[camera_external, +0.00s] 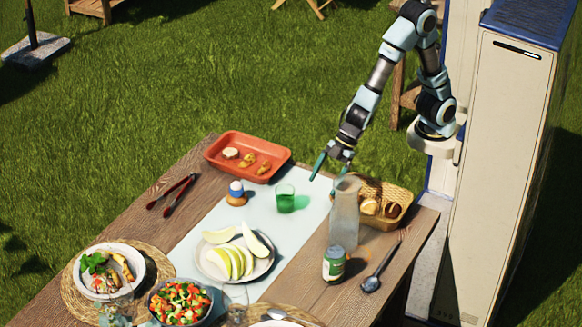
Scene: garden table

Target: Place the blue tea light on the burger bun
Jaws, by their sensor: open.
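A green glass (285,199) stands between the bun and a tall clear carafe (344,213).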

